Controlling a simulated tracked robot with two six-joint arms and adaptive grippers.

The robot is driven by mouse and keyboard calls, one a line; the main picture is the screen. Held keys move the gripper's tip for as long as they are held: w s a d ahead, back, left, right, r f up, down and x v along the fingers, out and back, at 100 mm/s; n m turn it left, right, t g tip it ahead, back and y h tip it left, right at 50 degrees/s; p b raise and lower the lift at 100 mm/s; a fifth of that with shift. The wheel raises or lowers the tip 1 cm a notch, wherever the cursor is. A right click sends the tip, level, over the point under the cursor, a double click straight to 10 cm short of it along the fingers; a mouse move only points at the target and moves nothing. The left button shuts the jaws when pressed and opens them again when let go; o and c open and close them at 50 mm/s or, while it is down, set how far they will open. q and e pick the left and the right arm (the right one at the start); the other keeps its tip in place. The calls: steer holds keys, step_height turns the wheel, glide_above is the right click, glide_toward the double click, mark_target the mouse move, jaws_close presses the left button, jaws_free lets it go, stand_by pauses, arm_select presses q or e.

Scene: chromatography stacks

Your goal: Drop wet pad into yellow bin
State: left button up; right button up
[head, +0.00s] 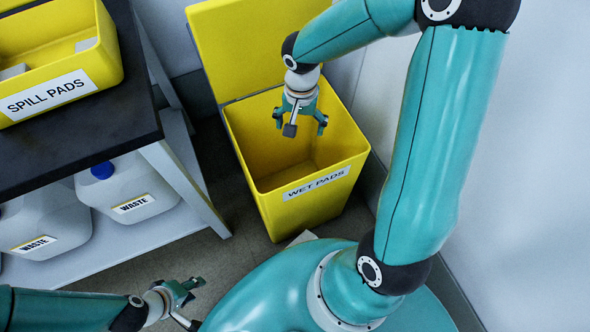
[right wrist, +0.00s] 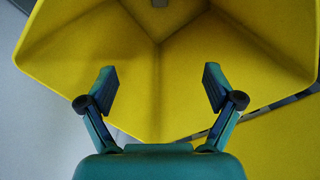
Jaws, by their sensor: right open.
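The yellow bin (head: 262,220), labelled WET PADS, stands on the floor with its lid (head: 245,45) raised. My right gripper (head: 301,122) hangs over the bin's opening, pointing down. In the right wrist view its two fingers (right wrist: 159,85) are spread with nothing between them, and the bin's yellow inner walls (right wrist: 100,60) lie beyond. A small greyish patch shows at the top edge of that view; I cannot tell whether it is the wet pad. My left gripper (head: 186,304) is low at the lower left, its fingers apart and empty.
A dark-topped bench (head: 130,120) at the left holds a yellow SPILL PADS box (head: 100,65). White WASTE jugs (head: 125,175) stand beneath it. A pale flat corner (head: 302,238) shows on the floor beside my base. A white wall (head: 530,190) closes off the right.

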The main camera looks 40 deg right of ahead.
step_height(320, 180, up, 12)
steer(key=shift+f, duration=0.15)
stand_by(0.7)
